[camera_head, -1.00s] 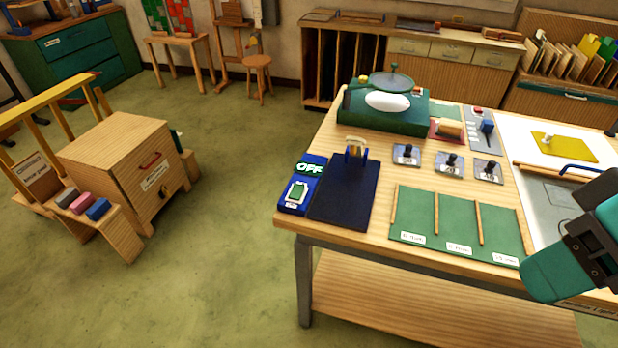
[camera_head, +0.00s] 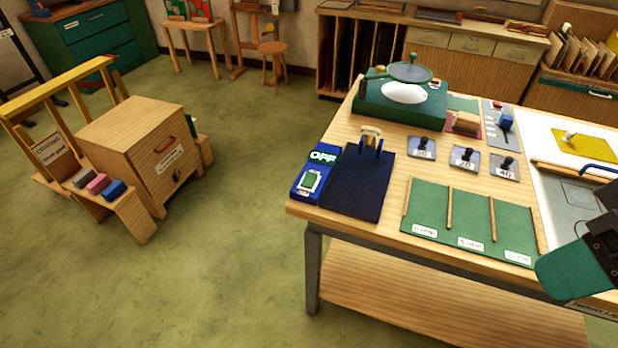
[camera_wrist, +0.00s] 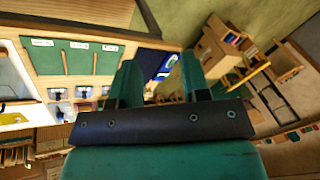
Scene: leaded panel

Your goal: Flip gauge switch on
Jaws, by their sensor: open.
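The gauge switch is a pale-edged green rocker (camera_head: 311,181) on a blue box at the near left corner of the workbench. A sign above it reads OFF (camera_head: 323,157). Beside it a gauge with a small upright fixture (camera_head: 371,140) stands on a dark blue pad (camera_head: 357,185). In the wrist view my gripper (camera_wrist: 160,80) shows two teal fingers spread apart with nothing between them. The blue box (camera_wrist: 167,66) shows beyond the gap, well away from the fingers, and its rocker is too small to read there. In the head view only part of my arm shows, at the right edge.
The workbench (camera_head: 405,145) also holds a green grinder-like machine (camera_head: 403,110), several small lever plates and a green divided mat (camera_head: 470,215). A wooden cabinet (camera_head: 140,150) stands on the floor at left. Open floor lies between the cabinet and the bench.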

